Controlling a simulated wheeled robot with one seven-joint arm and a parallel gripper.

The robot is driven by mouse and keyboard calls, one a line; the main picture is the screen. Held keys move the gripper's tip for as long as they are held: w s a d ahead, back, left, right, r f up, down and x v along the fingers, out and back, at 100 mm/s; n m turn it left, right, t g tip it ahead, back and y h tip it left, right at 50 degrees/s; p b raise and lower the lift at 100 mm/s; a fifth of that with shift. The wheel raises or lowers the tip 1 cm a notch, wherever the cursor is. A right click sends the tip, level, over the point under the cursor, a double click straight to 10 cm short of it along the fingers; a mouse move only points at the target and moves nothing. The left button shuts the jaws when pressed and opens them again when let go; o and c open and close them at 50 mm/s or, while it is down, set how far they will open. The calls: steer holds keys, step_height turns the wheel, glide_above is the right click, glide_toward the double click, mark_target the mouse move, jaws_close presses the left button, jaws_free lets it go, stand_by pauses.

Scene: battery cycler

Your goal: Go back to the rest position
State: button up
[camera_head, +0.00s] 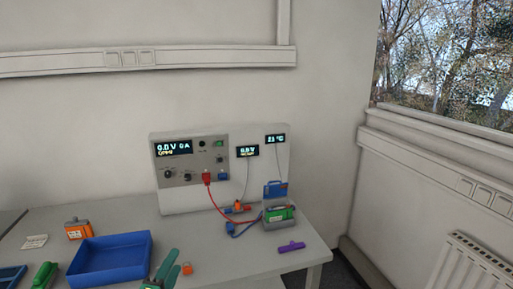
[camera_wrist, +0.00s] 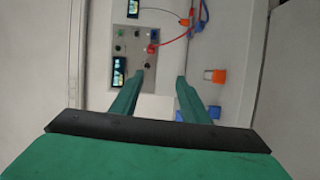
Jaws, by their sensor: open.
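My gripper (camera_head: 170,266) shows at the bottom of the head view as two green fingers, low in front of the bench and to the right of the blue tray. In the wrist view my gripper (camera_wrist: 152,84) has its two green fingers spread apart with nothing between them. The battery cycler (camera_head: 190,160), a grey panel with lit displays, stands at the back of the bench, and its panel also shows beyond the fingers in the wrist view (camera_wrist: 136,45).
A blue tray (camera_head: 110,261), an orange battery (camera_head: 78,229) and a green battery (camera_head: 45,275) are at left. A green battery (camera_head: 281,214) sits in a holder with red and blue leads. A purple piece (camera_head: 291,247) and a small orange piece (camera_head: 187,268) lie on the table (camera_head: 225,265).

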steer(key=s+d+f+m+g+y, duration=0.1)
steer(key=s+d+f+m, duration=0.1)
steer(key=s+d+f, duration=0.35)
steer(key=s+d+f+m+g+y, duration=0.1)
steer(key=s+d+f, duration=0.1)
steer(key=s+f, duration=0.6)
steer(key=s+d+f+m+y, duration=0.1)
steer(key=s+d+f+m, duration=0.15)
steer(key=s+f, duration=0.4)
steer(key=s+d+r+m+h, duration=0.1)
steer(key=s+d+m, duration=0.4)
steer(key=s, duration=0.7)
steer(key=s+d+r+m, duration=0.1)
steer(key=s+d+m, duration=0.5)
steer(key=s+d, duration=0.3)
steer(key=s, duration=0.4)
steer(key=shift+s+d+r+h, duration=0.15)
steer(key=shift+s+r+h, duration=0.1)
steer(key=shift+h, duration=0.15)
steer(key=shift+w, duration=0.1)
